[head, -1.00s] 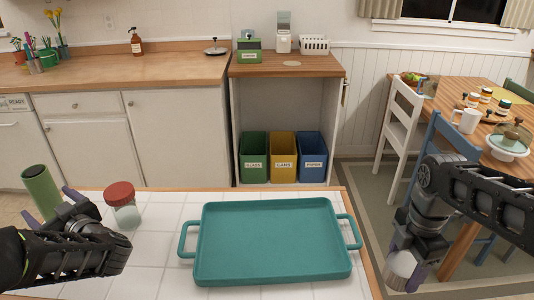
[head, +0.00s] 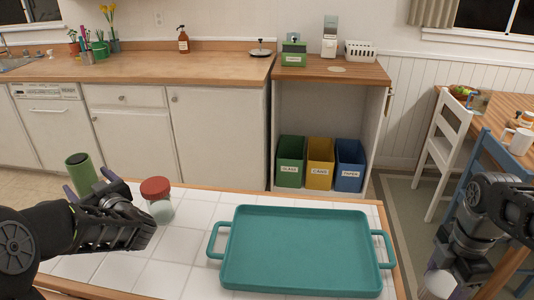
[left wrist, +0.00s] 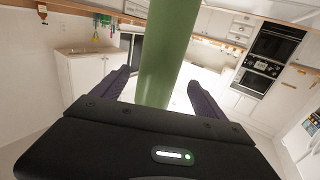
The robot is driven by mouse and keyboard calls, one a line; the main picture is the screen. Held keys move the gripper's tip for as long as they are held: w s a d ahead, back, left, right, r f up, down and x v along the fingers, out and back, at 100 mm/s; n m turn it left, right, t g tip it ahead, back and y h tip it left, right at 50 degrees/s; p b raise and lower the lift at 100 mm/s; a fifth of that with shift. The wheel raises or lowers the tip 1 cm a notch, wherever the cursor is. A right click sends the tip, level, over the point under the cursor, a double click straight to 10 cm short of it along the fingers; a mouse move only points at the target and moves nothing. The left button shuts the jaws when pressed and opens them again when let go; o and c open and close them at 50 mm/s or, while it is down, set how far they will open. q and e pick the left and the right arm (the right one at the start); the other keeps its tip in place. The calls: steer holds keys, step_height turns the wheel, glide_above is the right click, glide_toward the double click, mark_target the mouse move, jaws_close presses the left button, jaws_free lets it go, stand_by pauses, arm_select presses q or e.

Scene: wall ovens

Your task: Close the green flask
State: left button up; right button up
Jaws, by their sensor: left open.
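The green flask (head: 82,173) stands near the left edge of the white-tiled table in the head view, its top uncovered. In the left wrist view, the flask (left wrist: 168,55) rises between the purple fingers. My left gripper (head: 90,186) is open around the flask, with a gap on each side; its body hides the flask's lower part. My right gripper (head: 438,290) is at the lower right in the head view, past the table's right edge. A pale silver-white cap-like piece (head: 441,283) sits between its fingers and appears held.
A red-lidded glass jar (head: 158,207) stands just right of my left gripper. A teal tray (head: 300,250) covers much of the table's right part. Green, yellow and blue bins (head: 320,163) stand beyond. A white chair (head: 443,150) is at the right.

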arm_select(q)
steer(key=shift+x, duration=0.8)
steer(key=p+x, duration=0.1)
steer(key=x, duration=0.4)
steer(key=shift+w+r, duration=0.15)
steer(key=shift+w, duration=0.05)
jaws_close()
stand_by(0.9)
